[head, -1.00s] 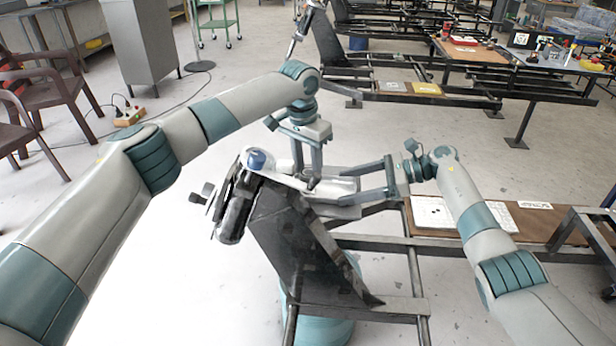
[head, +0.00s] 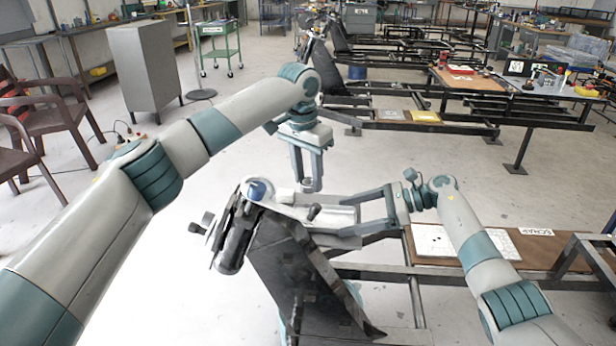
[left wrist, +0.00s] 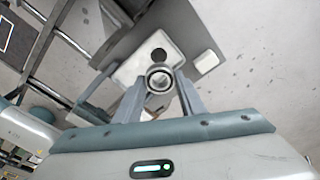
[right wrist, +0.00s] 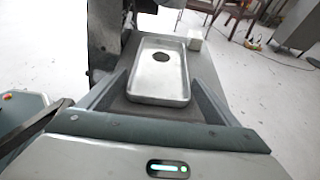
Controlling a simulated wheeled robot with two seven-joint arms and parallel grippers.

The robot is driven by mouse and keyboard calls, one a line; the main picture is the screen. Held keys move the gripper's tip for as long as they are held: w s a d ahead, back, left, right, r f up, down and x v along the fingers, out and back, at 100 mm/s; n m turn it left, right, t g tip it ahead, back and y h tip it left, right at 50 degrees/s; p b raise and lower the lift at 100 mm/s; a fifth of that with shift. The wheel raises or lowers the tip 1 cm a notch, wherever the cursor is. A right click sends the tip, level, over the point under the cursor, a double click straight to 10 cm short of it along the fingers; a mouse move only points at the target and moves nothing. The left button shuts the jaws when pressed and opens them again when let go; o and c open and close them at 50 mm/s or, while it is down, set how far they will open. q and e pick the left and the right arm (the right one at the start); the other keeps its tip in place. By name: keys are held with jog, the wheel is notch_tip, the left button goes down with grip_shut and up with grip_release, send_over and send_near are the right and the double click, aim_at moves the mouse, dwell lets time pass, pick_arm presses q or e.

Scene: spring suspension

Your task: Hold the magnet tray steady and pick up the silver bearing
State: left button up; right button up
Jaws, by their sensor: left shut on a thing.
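The magnet tray (head: 337,217) is a shallow silver tray on the dark suspension frame, with a round dark spot (right wrist: 161,57) on its floor. My left gripper (head: 310,186) is shut on the silver bearing (head: 310,185) and holds it above the tray. The left wrist view shows the bearing (left wrist: 159,79) as a ring between the fingertips, with the tray below. My right gripper (head: 345,212) reaches in from the right, its fingers spread along both sides of the tray. The right wrist view shows the tray (right wrist: 158,98) between them; whether both fingers press on it is unclear.
A black strut and blue-capped joint (head: 257,190) stand left of the tray. A small white block (right wrist: 195,39) sits beyond the tray.

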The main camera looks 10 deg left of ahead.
jog(key=shift+o, duration=0.7)
jog(key=shift+d, duration=0.1)
jog(key=v, duration=1.1)
jog(key=shift+d, duration=0.4)
